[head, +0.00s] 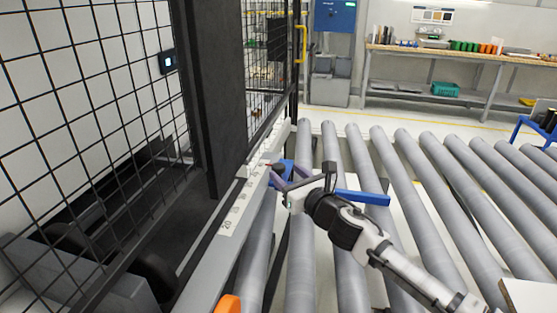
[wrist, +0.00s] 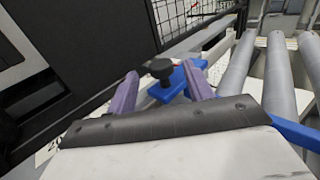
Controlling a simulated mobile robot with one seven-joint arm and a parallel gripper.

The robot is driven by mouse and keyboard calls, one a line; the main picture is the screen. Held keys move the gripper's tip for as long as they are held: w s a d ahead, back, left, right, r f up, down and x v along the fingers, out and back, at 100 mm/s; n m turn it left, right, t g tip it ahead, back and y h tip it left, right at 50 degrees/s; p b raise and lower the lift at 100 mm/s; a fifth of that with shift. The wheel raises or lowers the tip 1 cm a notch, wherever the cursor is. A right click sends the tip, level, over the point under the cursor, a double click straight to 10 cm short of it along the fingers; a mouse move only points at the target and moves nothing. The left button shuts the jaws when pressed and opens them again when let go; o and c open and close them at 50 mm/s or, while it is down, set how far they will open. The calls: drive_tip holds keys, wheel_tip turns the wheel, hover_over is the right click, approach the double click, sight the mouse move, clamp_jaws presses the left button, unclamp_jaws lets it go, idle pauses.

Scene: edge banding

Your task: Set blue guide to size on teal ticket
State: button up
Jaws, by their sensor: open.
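The blue guide (head: 362,197) shows as a long blue bar reaching right over the rollers and a blue block at the rail, with my gripper (head: 283,178) in front of part of it. In the wrist view the guide's blue block (wrist: 172,88) carries a black knob (wrist: 161,69). My gripper (wrist: 161,76) is open, its purple fingers on either side of the knob in that view; I cannot tell whether they touch it. A pale scale (head: 228,222) with a readable 20 runs along the rail. I cannot make out a teal ticket.
Black mesh fencing (head: 75,80) and a dark upright panel (head: 208,95) stand close on the left. Grey rollers (head: 410,165) fill the middle and right. An orange part (head: 228,304) sits at the lower front. A bench (head: 465,52) with small items stands at the back.

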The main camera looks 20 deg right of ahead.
sight(282, 169)
drive_tip(key=w, duration=0.2)
drive_tip(key=w+a+p, duration=0.1)
drive_tip(key=w, duration=0.2)
drive_tip(key=shift+s, duration=0.1)
clamp_jaws()
